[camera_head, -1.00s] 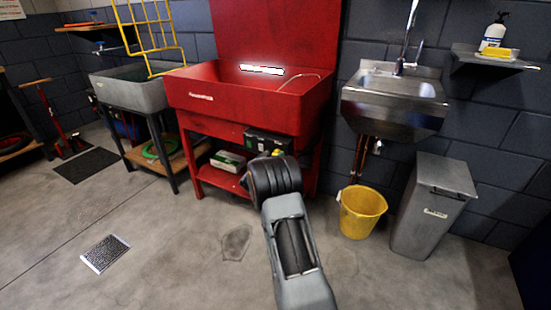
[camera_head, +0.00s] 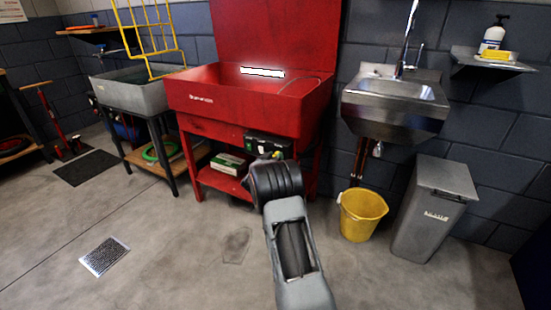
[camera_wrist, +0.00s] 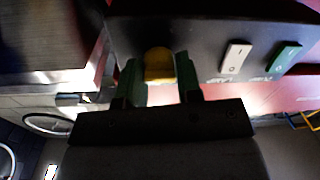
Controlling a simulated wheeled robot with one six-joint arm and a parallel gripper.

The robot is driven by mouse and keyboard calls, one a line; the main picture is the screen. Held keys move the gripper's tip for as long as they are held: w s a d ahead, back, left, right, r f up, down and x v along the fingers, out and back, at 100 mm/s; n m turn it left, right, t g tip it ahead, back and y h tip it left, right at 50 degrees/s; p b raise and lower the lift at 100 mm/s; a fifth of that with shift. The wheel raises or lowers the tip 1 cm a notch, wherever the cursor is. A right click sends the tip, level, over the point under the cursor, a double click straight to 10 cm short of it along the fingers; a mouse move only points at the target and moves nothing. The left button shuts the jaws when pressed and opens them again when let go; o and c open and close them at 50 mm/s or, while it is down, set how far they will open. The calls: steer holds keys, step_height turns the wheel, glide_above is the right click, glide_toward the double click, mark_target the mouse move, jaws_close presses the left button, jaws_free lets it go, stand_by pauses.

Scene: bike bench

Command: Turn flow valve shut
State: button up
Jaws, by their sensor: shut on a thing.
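The yellow knob of the flow valve (camera_wrist: 159,64) sits on the front of a black control box (camera_wrist: 190,30) in the wrist view. My gripper (camera_wrist: 158,82) is shut on the knob, one finger on each side of it. In the head view, a small yellow part of the knob (camera_head: 277,155) shows just past my arm, on the black box (camera_head: 262,145) under the red wash basin. My arm hides most of the gripper there.
A white switch (camera_wrist: 236,57) and a green switch (camera_wrist: 284,58) are beside the knob. The red basin (camera_head: 245,105) stands above. A yellow bucket (camera_head: 361,222) and a grey bin (camera_head: 432,215) stand to the right.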

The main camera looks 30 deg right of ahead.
steer(key=n+p, duration=0.1)
steer(key=p, duration=0.1)
steer(key=n+p, duration=0.1)
steer(key=p, duration=0.1)
steer(key=shift+r, duration=0.3)
steer(key=n+p, duration=0.5)
steer(key=p, duration=0.1)
steer(key=shift+f+n, duration=0.1)
steer(key=shift+n, duration=0.2)
steer(key=n+p, duration=0.3)
steer(key=n, duration=0.1)
steer(key=shift+w+a, duration=0.1)
steer(key=shift+f+n+g+p, duration=0.15)
steer(key=shift+n+g+p, duration=0.25)
steer(key=shift+n+p, duration=1.4)
steer(key=shift+w+n+b, duration=0.1)
steer(key=shift+n+b, duration=0.5)
steer(key=shift+n, duration=0.2)
steer(key=o, duration=0.8)
steer(key=shift+a, duration=0.1)
steer(key=shift+o, duration=0.5)
steer(key=shift+f, duration=0.1)
